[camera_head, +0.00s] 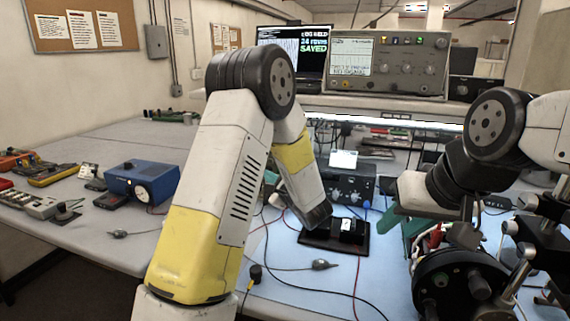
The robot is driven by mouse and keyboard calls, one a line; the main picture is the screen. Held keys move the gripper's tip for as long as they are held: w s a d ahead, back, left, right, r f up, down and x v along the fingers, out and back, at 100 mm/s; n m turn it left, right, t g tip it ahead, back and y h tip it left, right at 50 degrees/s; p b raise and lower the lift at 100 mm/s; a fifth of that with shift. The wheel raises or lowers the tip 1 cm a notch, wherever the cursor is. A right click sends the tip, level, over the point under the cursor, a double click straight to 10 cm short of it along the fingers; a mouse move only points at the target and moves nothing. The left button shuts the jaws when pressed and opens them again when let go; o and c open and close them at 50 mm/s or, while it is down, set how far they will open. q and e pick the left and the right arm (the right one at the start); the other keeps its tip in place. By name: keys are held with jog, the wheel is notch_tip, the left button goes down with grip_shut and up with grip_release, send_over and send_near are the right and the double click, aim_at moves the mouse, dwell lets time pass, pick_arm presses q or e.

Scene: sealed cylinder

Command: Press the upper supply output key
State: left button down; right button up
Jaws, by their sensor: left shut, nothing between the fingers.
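A dark supply unit (350,188) with knobs stands on the bench behind my left forearm. A small lit panel (343,159) shows just above it. The output key is too small to make out, and my arm hides part of the unit's left side. My left gripper (319,217) points down, shut and empty, in front of the unit's lower left and close to a dark block on the mat. I cannot tell whether it touches anything. My right arm comes in from the right; its gripper (463,233) is dark and hard to separate from the equipment around it.
A black block on a dark plate (322,242) lies on the blue mat (300,290), with loose cables and probes around it. A round black device (455,285) and clamp stands crowd the right. A blue box (142,181) stands left. An oscilloscope (388,62) sits on the shelf.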

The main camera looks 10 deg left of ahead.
pick_arm(q)
jog(key=w+d, duration=0.1)
jog(key=w, duration=0.6)
jog(key=shift+d, duration=0.15)
jog(key=shift+w, duration=0.2)
dwell(1.7)
jog(key=shift+w+d, duration=0.1)
jog(key=shift+w, duration=0.2)
jog(key=shift+w+d, duration=0.1)
jog(key=shift+w, duration=0.25)
dwell(0.6)
jog(key=shift+s, duration=0.8)
jog(key=shift+s+a, duration=0.2)
jog(key=shift+s, duration=0.6)
jog(key=shift+s+a, duration=0.25)
jog(key=shift+s, duration=0.6)
jog(key=shift+s+a, duration=0.2)
jog(key=shift+s, duration=0.6)
